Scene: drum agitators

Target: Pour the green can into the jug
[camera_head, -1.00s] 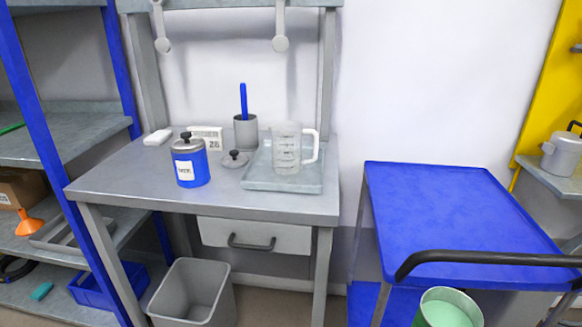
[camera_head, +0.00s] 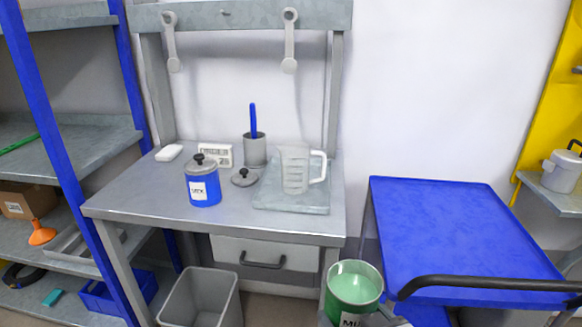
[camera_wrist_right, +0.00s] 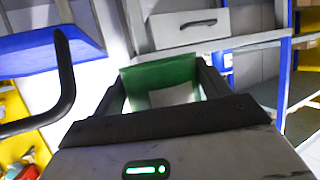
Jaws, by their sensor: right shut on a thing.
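The green can (camera_head: 354,287) has an open top with pale green contents and a partly hidden label. It is upright at the bottom of the head view, in front of the workbench and left of the blue cart. My right gripper (camera_wrist_right: 165,88) is shut on the can (camera_wrist_right: 160,72), with a finger on either side in the wrist view. The clear measuring jug (camera_head: 296,170) stands upright on a grey tray (camera_head: 268,205) on the bench, beyond the can and apart from it. It looks empty. My left gripper is not in view.
A blue lidded canister (camera_head: 203,187), a loose lid (camera_head: 244,177) and a grey cup (camera_head: 254,151) with a blue stick stand left of the jug. The blue cart (camera_head: 450,230) has a black handle (camera_head: 480,284). A grey bin (camera_head: 200,300) stands below the bench.

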